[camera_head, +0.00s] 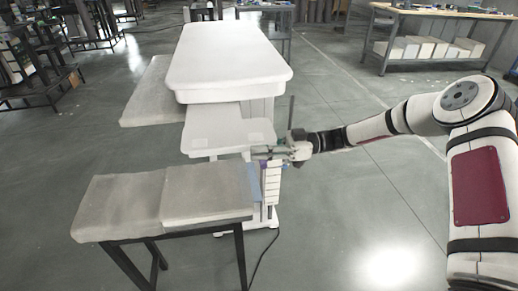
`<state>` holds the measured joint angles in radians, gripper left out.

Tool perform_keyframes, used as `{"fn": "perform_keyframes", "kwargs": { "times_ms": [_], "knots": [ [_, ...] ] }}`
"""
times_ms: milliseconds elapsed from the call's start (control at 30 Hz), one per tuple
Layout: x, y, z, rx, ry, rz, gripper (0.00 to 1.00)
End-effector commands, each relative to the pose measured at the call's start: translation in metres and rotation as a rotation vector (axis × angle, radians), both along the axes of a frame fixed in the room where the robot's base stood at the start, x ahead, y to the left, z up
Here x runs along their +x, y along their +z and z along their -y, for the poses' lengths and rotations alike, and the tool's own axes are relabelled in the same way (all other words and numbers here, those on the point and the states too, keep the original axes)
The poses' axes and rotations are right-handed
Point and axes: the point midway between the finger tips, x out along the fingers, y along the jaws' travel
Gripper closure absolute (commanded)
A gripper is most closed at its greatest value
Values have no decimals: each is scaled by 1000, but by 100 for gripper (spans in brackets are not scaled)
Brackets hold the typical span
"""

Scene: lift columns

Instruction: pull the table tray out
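The white table (228,60) has a long rounded top and stands in the middle of the head view. Its white tray (229,136) shows below the near end of the top, with its near part sticking out toward me. My gripper (262,155) reaches in from the right and is at the tray's near right corner. Its fingers are small and pale against the tray, so I cannot tell whether they touch it or are closed on its edge. The far part of the tray is hidden under the top.
A grey-topped bench (130,203) with black legs stands close in front of the tray, at the lower left. A white stepped column (271,184) is just below my gripper. A grey slab (150,92) lies left of the table. The floor at right is open, with a workbench (440,12) farther back.

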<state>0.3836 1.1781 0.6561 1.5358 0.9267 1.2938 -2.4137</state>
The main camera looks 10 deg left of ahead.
Motion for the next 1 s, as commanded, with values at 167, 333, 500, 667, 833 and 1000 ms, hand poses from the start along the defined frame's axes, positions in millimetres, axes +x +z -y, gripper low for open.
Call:
{"fn": "perform_keyframes", "kwargs": {
  "times_ms": [167, 333, 500, 667, 833, 1000],
  "knots": [
    [0, 0, 0, -1, 0, 1, 70],
    [0, 0, 0, -1, 0, 1, 70],
    [4, -1, 12, -1, -1, 2, 70],
    [12, -1, 40, 0, -5, 2, 70],
    [22, -1, 74, -1, -4, 2, 70],
    [29, -1, 100, 0, -3, 2, 70]
  ]
}}
